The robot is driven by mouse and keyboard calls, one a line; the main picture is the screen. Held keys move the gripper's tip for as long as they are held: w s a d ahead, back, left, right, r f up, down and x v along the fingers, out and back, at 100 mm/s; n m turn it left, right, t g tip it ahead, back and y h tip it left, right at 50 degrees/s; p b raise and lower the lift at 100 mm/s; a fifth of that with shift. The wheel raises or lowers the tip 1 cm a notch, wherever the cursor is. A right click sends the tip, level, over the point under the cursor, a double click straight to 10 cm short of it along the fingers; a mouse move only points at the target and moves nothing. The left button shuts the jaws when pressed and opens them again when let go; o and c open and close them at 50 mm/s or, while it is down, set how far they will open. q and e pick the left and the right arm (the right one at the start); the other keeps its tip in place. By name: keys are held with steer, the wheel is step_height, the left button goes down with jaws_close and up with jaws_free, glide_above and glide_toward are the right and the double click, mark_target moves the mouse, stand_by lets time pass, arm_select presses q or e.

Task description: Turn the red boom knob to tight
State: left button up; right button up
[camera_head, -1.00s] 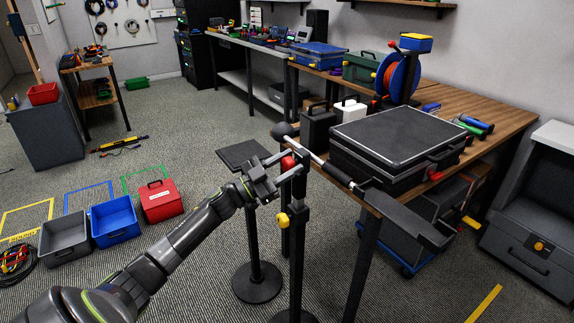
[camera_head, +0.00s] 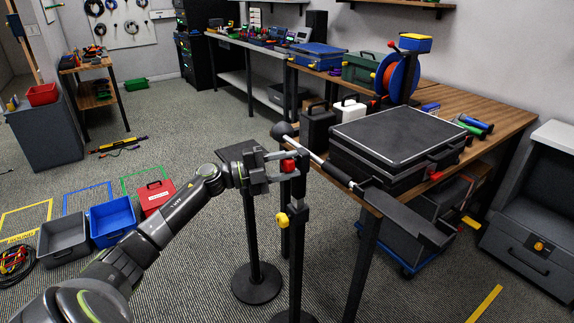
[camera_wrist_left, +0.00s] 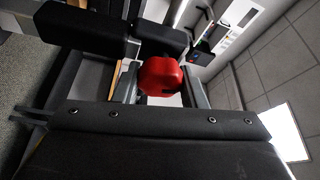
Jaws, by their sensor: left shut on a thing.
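The red boom knob (camera_head: 289,166) is at the top of a black upright stand (camera_head: 297,250), just below a slanted boom (camera_head: 330,172). My left gripper (camera_head: 288,163) is shut on the red knob, its fingers on either side of it. In the left wrist view the red knob (camera_wrist_left: 161,77) is a lobed cap in front of the gripper's dark body. I cannot tell from these frames how tight it is. My right gripper is not in view.
A yellow knob (camera_head: 282,219) sits lower on the stand. The boom carries a dark ball (camera_head: 282,131) at its upper end and a long black bar (camera_head: 410,217) at the other. A black case (camera_head: 395,140) lies on the wooden table close behind.

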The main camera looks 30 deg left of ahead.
arm_select(q)
steer(key=shift+f+m+g, duration=0.1)
steer(key=shift+m+g, duration=0.3)
steer(key=shift+m, duration=0.9)
steer(key=shift+y, duration=0.3)
steer(key=o, duration=1)
steer(key=shift+s, duration=0.1)
steer(key=shift+f, duration=0.15)
